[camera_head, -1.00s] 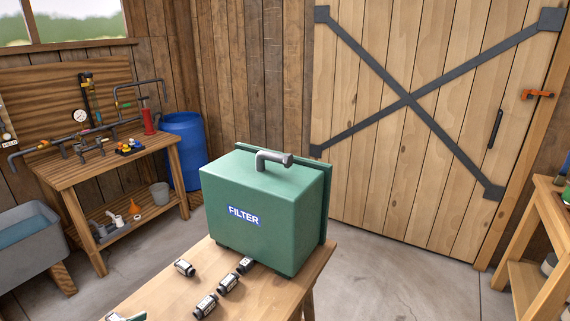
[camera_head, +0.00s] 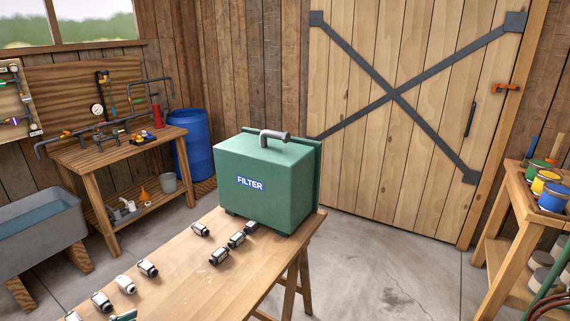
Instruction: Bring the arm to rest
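Neither gripper can be made out clearly. A small green and white piece (camera_head: 124,316) shows at the bottom edge above the table, and I cannot tell what it is. The green box labelled FILTER (camera_head: 270,180) stands upright at the far end of the wooden table (camera_head: 200,275), with a grey pipe handle (camera_head: 272,136) on top. Several small black and white cylinders (camera_head: 219,256) lie on the table in front of it and towards the near left.
A workbench (camera_head: 120,150) with pipes stands at the left, beside a blue barrel (camera_head: 194,140) and a grey sink (camera_head: 35,235). A shelf with paint cans (camera_head: 545,185) stands at the right. The concrete floor (camera_head: 375,265) between table and door is clear.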

